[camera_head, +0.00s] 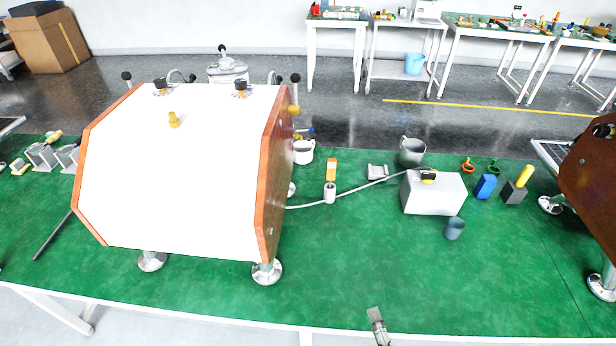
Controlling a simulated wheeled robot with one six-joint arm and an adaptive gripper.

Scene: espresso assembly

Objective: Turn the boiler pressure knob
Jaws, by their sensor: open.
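The espresso machine stands on the green table at the left, with a large white panel (180,185) and wooden side panels (275,165). A small brass-yellow knob (174,120) sticks out of the upper middle of the white panel. Two black knobs, one at the left (160,85) and one at the right (241,86), sit along the machine's top edge. No label shows which one is the boiler pressure knob. My gripper (376,318) shows at the bottom edge, right of the machine and well apart from every knob. It is open and seems empty; most of it is out of frame.
A white box (433,193) with a black-and-yellow knob stands right of the machine, joined by a grey hose (345,194). A dark cup (455,229), a metal pitcher (411,152) and a blue block (485,187) are nearby. The green table's front middle (340,270) is clear.

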